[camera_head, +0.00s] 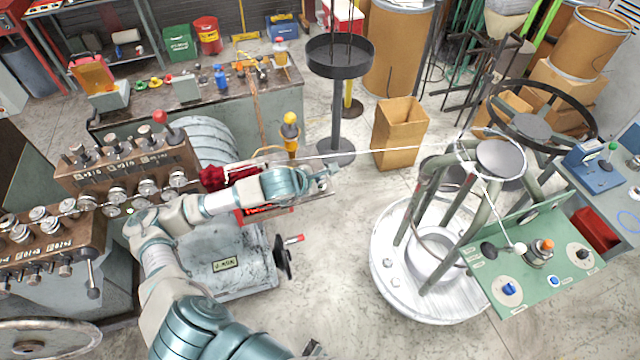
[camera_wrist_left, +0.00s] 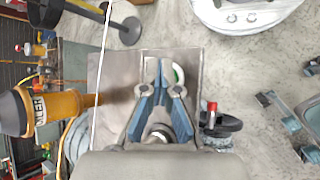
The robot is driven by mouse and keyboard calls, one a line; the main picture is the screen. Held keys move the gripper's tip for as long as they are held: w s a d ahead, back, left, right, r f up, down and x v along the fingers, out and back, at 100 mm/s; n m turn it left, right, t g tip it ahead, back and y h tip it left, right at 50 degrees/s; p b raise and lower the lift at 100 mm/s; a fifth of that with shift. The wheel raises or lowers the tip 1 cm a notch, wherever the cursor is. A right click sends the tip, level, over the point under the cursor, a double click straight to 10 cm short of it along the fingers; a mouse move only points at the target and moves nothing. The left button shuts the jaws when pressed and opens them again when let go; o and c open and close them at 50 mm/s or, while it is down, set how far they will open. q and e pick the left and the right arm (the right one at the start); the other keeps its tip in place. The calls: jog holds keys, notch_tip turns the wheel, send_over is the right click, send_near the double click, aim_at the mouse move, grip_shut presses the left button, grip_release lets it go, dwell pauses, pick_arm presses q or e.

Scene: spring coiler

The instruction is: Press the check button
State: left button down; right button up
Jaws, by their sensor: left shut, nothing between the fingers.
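My left gripper (camera_head: 322,180) reaches over a flat metal plate (camera_head: 313,204) at the front of the grey machine. In the left wrist view the blue fingers of my left gripper (camera_wrist_left: 164,68) are together with nothing between them. A round green and white piece (camera_wrist_left: 179,73) lies just right of the fingertips, partly hidden by one finger. It may be the check button; I see no label on it, and contact cannot be told. A dark tip at the bottom edge of the head view may be my right gripper (camera_head: 312,348).
An orange cylinder (camera_wrist_left: 50,110) stands close at left in the wrist view. A red-tipped crank (camera_head: 290,240) sits on the machine's side. A taut wire (camera_head: 380,150) runs toward the round stand. A green panel (camera_head: 530,265) with knobs is at right. The floor between is clear.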

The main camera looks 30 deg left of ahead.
pick_arm(q)
jog(key=shift+s+f, duration=0.15)
jog(key=shift+f, duration=0.35)
jog(key=shift+r, duration=0.1)
jog(key=shift+a+r, duration=0.25)
jog(key=shift+r, duration=0.35)
jog(key=shift+w+a+r, duration=0.25)
jog(key=shift+d+r, duration=0.1)
jog(key=shift+r, duration=0.05)
jog(key=shift+d+r+p, duration=0.1)
jog(key=shift+r+p, duration=0.4)
jog(key=shift+r, duration=0.05)
jog(key=shift+r+p, duration=0.9)
jog(key=shift+r, duration=1.1)
jog(key=shift+f, duration=0.1)
